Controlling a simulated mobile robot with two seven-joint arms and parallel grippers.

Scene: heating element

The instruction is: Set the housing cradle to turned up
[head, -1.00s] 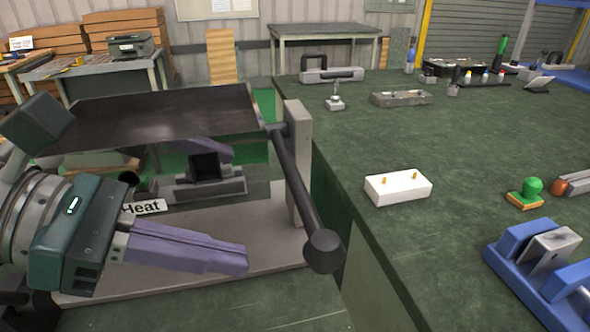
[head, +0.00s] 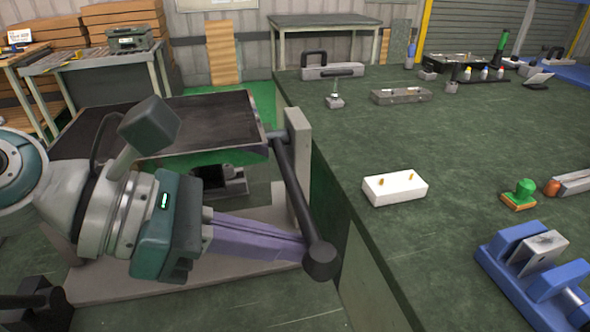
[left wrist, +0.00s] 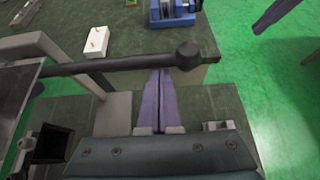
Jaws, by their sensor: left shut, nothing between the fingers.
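The housing cradle appears to be the dark flat tray (head: 170,125) on a stand at the left in the head view. A dark lever (head: 293,185) runs from the tray's right post down to a round knob (head: 320,260). The lever also crosses the left wrist view (left wrist: 110,65), with its knob (left wrist: 187,56) at the right end. My left gripper (head: 302,250) is shut and empty. Its purple fingertips are close to the lever near the knob; I cannot tell whether they touch. The gripper and arm hide part of the stand.
A green-topped bench (head: 440,150) stands just right of the lever. It carries a white block with two brass pins (head: 395,188), a blue fixture (head: 540,275) and a green-knobbed stamp (head: 520,193). Open floor lies in front of the stand.

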